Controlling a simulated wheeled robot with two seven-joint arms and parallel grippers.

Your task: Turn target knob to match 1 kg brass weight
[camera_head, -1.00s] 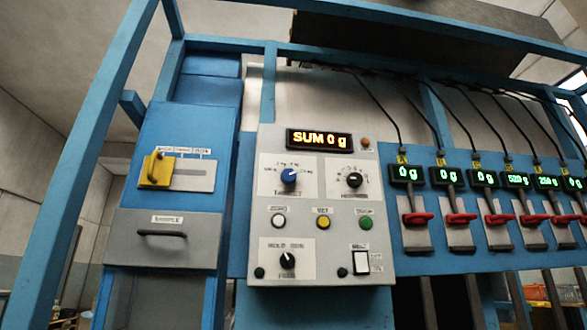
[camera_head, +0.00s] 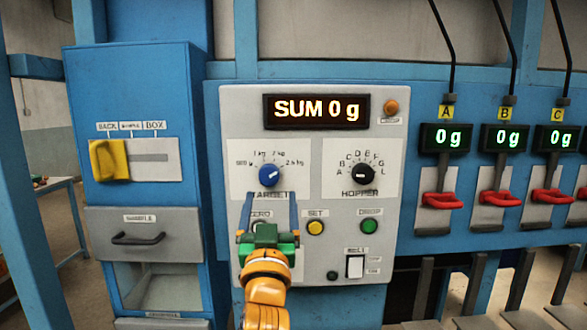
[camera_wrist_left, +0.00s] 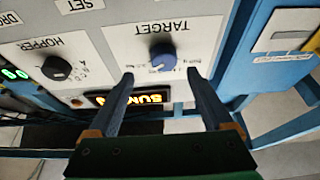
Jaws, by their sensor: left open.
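The blue target knob (camera_head: 269,175) sits on the grey control panel (camera_head: 405,105), inside a white plate marked TARGET with several weight labels. Its white pointer seems to lean up and to the right; the exact mark is hard to read. My left gripper (camera_head: 270,196) is open just below the knob, its two blue fingers pointing up toward it. In the left wrist view the knob (camera_wrist_left: 163,57) shows between and just beyond the open fingertips (camera_wrist_left: 160,74), not gripped. The brass weight is not in view. My right gripper is not in view.
A display (camera_head: 317,110) reads SUM 0 g. The black hopper knob (camera_head: 363,174), yellow SET button (camera_head: 316,228) and green DROP button (camera_head: 369,226) are close by. A yellow slider handle (camera_head: 108,160) is at left. Red levers (camera_head: 439,200) line the right.

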